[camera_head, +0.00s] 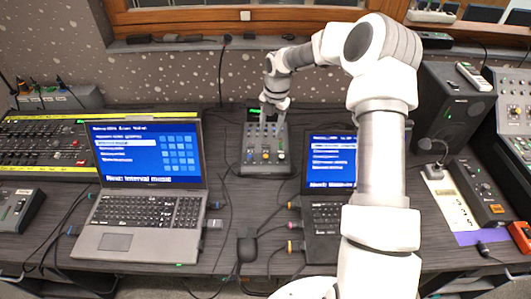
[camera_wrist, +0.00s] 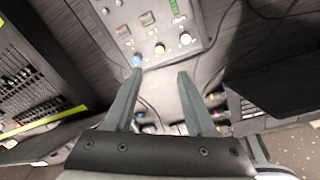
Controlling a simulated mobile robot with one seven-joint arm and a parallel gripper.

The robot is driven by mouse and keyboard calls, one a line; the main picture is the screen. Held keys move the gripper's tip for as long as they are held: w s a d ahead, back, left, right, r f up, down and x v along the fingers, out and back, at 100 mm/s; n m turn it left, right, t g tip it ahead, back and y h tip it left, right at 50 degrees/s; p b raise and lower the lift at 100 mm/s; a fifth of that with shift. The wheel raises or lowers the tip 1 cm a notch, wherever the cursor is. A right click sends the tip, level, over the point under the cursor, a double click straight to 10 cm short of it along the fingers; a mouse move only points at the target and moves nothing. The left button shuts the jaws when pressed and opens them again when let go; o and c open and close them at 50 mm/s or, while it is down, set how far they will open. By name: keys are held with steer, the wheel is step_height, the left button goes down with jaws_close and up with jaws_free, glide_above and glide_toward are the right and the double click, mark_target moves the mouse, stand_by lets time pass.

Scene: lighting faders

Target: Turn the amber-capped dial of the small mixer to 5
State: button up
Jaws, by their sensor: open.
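The small grey mixer (camera_head: 245,168) stands on the desk between two laptops, and its panel fills the top of the wrist view (camera_wrist: 200,46). Along its near edge is a row of dials. The amber-capped dial (camera_wrist: 159,49) sits between a blue-capped dial (camera_wrist: 137,60) and a pale-capped dial (camera_wrist: 186,39). The amber dial also shows small in the head view (camera_head: 265,156). My gripper (camera_wrist: 158,74) is open and empty, its fingertips apart and pointing toward the dial row. In the head view my gripper (camera_head: 270,111) is over the far part of the mixer. The dial's scale numbers are unreadable.
An open laptop (camera_head: 140,215) stands left of the mixer and another laptop (camera_head: 322,215) to its right, partly hidden by my arm. A black mouse-like object (camera_head: 246,246) and cables lie in front. A large mixing desk (camera_head: 40,140) is at the left.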

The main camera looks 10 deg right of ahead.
mark_target(266, 155)
steer(key=f, duration=0.8)
steer(key=w+a+f, duration=0.1)
steer(key=f, duration=0.3)
steer(key=shift+f, duration=0.35)
jaws_close()
